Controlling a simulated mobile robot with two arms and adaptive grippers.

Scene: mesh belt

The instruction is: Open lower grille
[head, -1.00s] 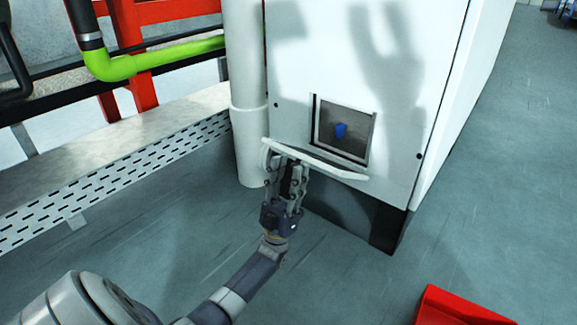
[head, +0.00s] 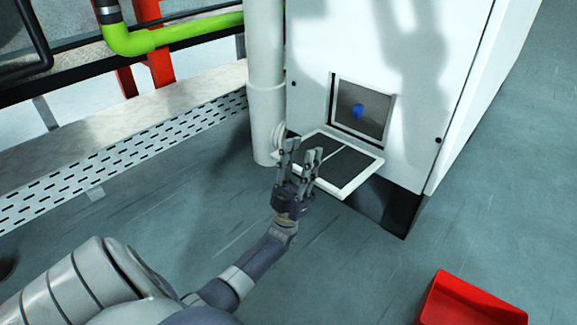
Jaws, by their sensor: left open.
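The lower grille (head: 364,177) is a white-framed flap with dark panels. It is swung down and sticks out from the white cabinet (head: 420,110), below a square opening (head: 378,113). A small blue thing (head: 358,112) shows inside the opening. My left gripper (head: 301,152) is open, its fingers pointing up at the left part of the flap. The fingers overlap the flap in the picture; I cannot tell whether they touch it. No object shows between them. My right gripper is not in view.
A white vertical pipe (head: 265,80) stands left of the cabinet. A perforated metal strip (head: 120,152) runs along the left. A red box (head: 468,303) is on the floor at lower right. The floor in front of the cabinet is clear.

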